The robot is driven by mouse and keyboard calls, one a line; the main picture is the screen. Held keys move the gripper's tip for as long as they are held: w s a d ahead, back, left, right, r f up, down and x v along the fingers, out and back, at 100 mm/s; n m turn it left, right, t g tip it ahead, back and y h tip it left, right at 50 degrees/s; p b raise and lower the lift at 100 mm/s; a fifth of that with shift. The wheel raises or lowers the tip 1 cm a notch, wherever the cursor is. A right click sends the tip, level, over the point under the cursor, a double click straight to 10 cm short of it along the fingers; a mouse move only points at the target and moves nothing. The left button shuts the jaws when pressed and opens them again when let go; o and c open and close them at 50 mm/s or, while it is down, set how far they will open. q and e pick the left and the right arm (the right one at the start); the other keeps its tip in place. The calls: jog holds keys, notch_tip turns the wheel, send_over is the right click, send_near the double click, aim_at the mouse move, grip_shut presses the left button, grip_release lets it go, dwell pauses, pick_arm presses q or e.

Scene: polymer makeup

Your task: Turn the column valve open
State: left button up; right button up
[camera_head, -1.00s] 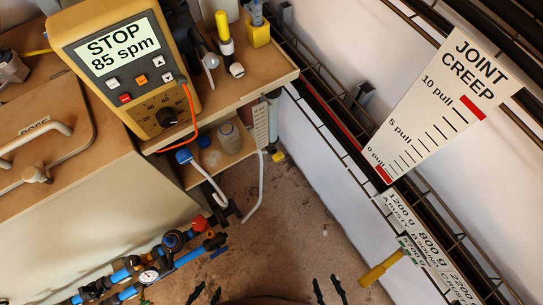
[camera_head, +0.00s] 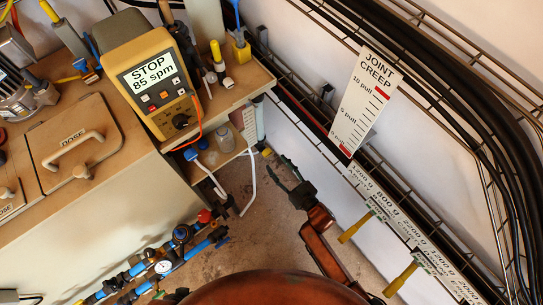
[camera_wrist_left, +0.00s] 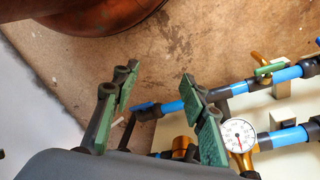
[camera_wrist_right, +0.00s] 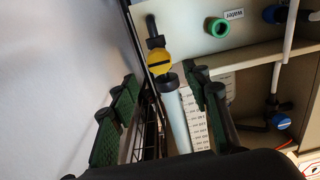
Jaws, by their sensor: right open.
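A round yellow valve (camera_wrist_right: 161,63) with a dark bar across its face sits at the end of a clear column (camera_wrist_right: 176,118) beside a white graduated scale (camera_wrist_right: 195,120). In the head view the column (camera_head: 259,120) stands at the cabinet's right end, with a small yellow part (camera_head: 266,151) below it. My right gripper (camera_head: 283,172) is open and empty, below and right of that part. In its wrist view the valve and column show between the spread fingers (camera_wrist_right: 163,90), apart from them. My left gripper (camera_wrist_left: 158,90) is open above the floor near blue piping.
Blue pipes with a pressure gauge (camera_head: 163,266) run along the cabinet's front. Bottles (camera_head: 225,140) and a white hose (camera_head: 248,180) are beside the column. Floor between is clear.

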aim_at(269, 154)
jog(key=x, duration=0.1)
jog(key=b+x, duration=0.1)
jog(key=x, duration=0.1)
jog(key=shift+w+a+f, duration=0.15)
jog(key=shift+w+f, duration=0.05)
jog(key=shift+w, duration=0.1)
jog(key=shift+w+a+r+b, duration=0.15)
jog(key=shift+w+a+b, duration=0.25)
jog(key=shift+w, duration=0.2)
pick_arm(q)
jog(key=w+d+f+t, duration=0.1)
jog(key=w+d+f, duration=0.1)
jog(key=w+f, duration=0.1)
jog(key=shift+w+d+f+t+h, duration=0.3)
jog(key=shift+d+f+t+h, duration=0.1)
jog(key=shift+f, duration=0.1)
pick_arm(e)
jog(key=shift+c, duration=0.2)
jog(key=c, duration=1.1)
